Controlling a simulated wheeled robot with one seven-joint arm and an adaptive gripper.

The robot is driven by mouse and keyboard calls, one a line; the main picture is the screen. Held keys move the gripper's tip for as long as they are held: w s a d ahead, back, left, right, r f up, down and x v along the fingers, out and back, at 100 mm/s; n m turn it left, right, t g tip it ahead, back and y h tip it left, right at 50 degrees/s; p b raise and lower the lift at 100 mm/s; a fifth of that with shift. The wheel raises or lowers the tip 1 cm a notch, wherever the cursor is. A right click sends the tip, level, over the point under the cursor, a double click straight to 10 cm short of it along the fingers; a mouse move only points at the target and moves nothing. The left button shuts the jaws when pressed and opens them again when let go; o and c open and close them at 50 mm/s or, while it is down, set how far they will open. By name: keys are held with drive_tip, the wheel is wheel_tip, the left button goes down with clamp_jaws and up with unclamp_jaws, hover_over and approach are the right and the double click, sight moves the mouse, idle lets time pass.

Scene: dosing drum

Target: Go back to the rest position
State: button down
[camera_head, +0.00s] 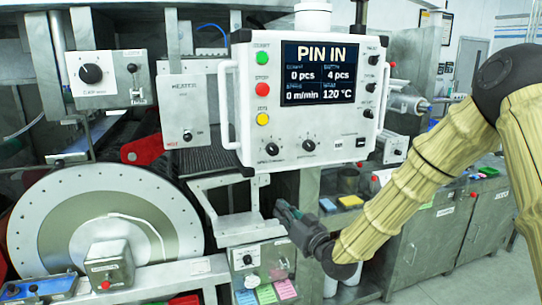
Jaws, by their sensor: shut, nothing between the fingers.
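My gripper (284,212) is at the lower middle of the view, at the end of my arm that comes in from the right. It is dark, small in the picture, and its fingers look closed with nothing between them. It is in front of the machine, below the white control panel (255,132) and near a grey metal bracket (240,229). Whether it touches the bracket is hard to tell. The panel's screen (318,73) reads "PIN IN", 0 pcs, 4 pcs, 0 m/min and 120 °C.
A large round drum (48,225) stands at the left. A small button box (110,265) is in front of it.

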drive_tip(key=s+d+f+m+g+h, duration=0.1)
drive_tip(key=s+d+f+g+h, duration=0.15)
drive_tip(key=s+f, duration=0.6)
drive_tip(key=s+d+f+m+g+h, duration=0.1)
drive_tip(key=s+d+f+g+h, duration=0.15)
drive_tip(key=f, duration=1.15)
drive_tip(key=s+d+f+m+g+h, duration=0.1)
drive_tip(key=s+d+f+g+h, duration=0.15)
drive_tip(key=s+f, duration=0.65)
drive_tip(key=s+d+f+g+h, duration=0.1)
drive_tip(key=s+d+f, duration=0.3)
drive_tip(key=s, duration=0.6)
drive_tip(key=s+d+f+m+g+h, duration=0.1)
drive_tip(key=s+d+f+g, duration=0.3)
drive_tip(key=s+f, duration=0.3)
drive_tip(key=s+d+f+m+g+h, duration=0.1)
drive_tip(key=s+f, duration=0.5)
drive_tip(key=s, duration=0.7)
drive_tip(key=d+g+h, duration=0.1)
drive_tip(key=d+g, duration=0.1)
drive_tip(key=d, duration=0.1)
drive_tip(key=shift+s, duration=0.2)
